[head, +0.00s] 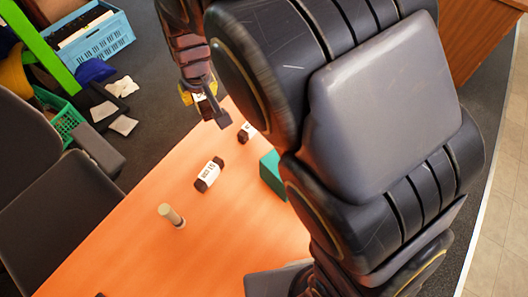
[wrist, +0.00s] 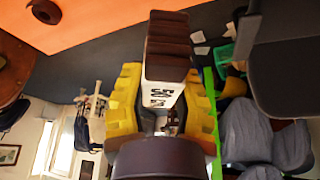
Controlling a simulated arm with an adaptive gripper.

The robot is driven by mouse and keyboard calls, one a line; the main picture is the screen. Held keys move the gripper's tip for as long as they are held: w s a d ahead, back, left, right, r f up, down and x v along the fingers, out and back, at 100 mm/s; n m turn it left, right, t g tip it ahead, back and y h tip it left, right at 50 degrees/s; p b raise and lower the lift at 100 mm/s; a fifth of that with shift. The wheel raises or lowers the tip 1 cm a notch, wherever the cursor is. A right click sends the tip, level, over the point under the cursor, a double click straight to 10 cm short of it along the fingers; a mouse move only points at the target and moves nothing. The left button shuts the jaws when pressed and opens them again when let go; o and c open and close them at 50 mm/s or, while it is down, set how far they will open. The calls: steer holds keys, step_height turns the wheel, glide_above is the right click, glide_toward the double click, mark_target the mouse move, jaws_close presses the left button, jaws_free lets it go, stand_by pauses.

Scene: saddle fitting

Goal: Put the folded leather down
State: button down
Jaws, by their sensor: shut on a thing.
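My gripper (head: 199,96) is beyond the far edge of the orange table in the head view, partly hidden by my arm. In the wrist view its yellow fingers (wrist: 163,80) are shut on a dark brown folded leather (wrist: 168,38) with a white printed label. The leather sticks out past the fingertips and looks clear of any surface. Another brown piece with a white label (head: 209,175) lies on the table. A similar labelled piece (head: 246,132) lies closer to the far edge.
A light wooden peg (head: 171,215) stands on the orange table (head: 130,250). A teal block (head: 272,177) is partly hidden by my arm. Chairs (head: 60,190) stand at the left. A blue crate (head: 95,40) and scattered white pieces (head: 123,125) are on the floor.

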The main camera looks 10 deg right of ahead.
steer(key=s+d+r+m, duration=0.1)
steer(key=d, duration=2.3)
steer(key=s+d+f+n+g+y, duration=0.1)
steer(key=s+d+f+n, duration=0.25)
steer(key=s+d, duration=0.3)
steer(key=s+d+f+n+y, duration=0.1)
steer(key=s+d+f+n, duration=0.2)
steer(key=s+d+f, duration=0.4)
steer(key=shift+s+a+f, duration=0.2)
steer(key=shift+a+f, duration=0.05)
steer(key=shift+f, duration=0.75)
steer(key=shift+s+a+f, duration=0.2)
steer(key=shift+a+f, duration=0.05)
steer(key=shift+f, duration=0.7)
steer(key=shift+s+a+f, duration=0.2)
steer(key=shift+a+f, duration=0.05)
steer(key=shift+f, duration=0.75)
steer(key=shift+f, duration=0.1)
steer(key=c, duration=0.9)
jaws_free()
